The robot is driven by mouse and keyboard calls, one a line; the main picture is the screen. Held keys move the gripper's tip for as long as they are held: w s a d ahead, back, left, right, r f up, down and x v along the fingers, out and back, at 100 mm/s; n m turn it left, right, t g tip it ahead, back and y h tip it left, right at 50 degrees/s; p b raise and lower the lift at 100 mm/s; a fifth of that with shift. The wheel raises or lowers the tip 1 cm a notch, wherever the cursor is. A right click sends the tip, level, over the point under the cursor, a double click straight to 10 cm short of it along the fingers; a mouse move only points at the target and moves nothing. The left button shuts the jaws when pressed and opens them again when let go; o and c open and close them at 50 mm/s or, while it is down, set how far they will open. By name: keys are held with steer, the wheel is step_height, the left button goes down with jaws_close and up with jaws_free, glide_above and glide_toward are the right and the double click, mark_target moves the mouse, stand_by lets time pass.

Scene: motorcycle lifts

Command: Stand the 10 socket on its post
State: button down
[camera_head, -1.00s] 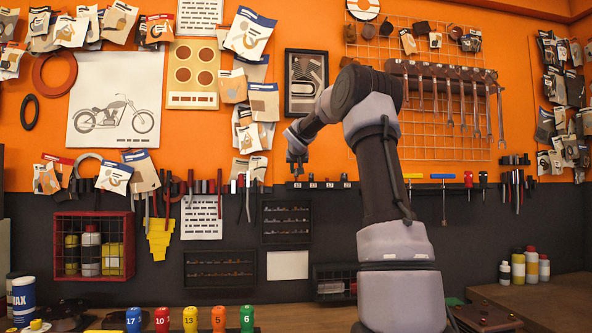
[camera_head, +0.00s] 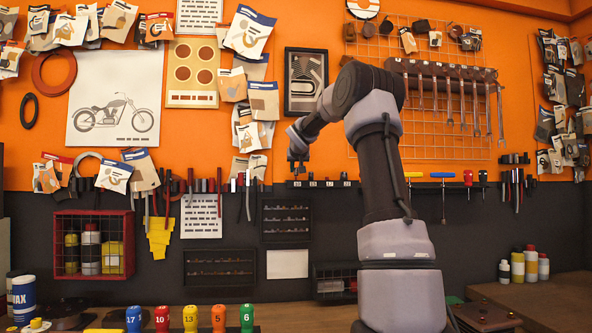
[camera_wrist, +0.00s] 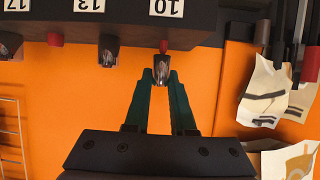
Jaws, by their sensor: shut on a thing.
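The 10 socket (camera_wrist: 162,74) is a small shiny metal cylinder held between the tips of my gripper (camera_wrist: 161,78). The wrist view is upside down. The red post (camera_wrist: 163,47) by the label 10 (camera_wrist: 165,7) shows just beyond the socket, in line with it. The socket is just above this post; I cannot tell whether they touch. In the head view my gripper (camera_head: 298,170) is over the left end of the dark socket rail (camera_head: 320,184), and the socket is too small to make out.
Beside it on the rail stand another metal socket (camera_wrist: 108,50), a bare red post (camera_wrist: 55,39) and a further socket (camera_wrist: 10,43). Paper packets (camera_wrist: 268,92) and dark-handled tools hang close by. Coloured numbered pieces (camera_head: 190,318) stand on the bench below.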

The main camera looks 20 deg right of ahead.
steer(key=shift+f, duration=0.8)
stand_by(0.7)
steer(key=c, duration=0.7)
jaws_free()
steer(key=shift+s, duration=0.1)
steer(key=v, duration=1)
steer(key=shift+s+a+r, duration=0.1)
steer(key=shift+s+r, duration=0.05)
steer(key=shift+s, duration=0.1)
steer(key=shift+a, duration=0.1)
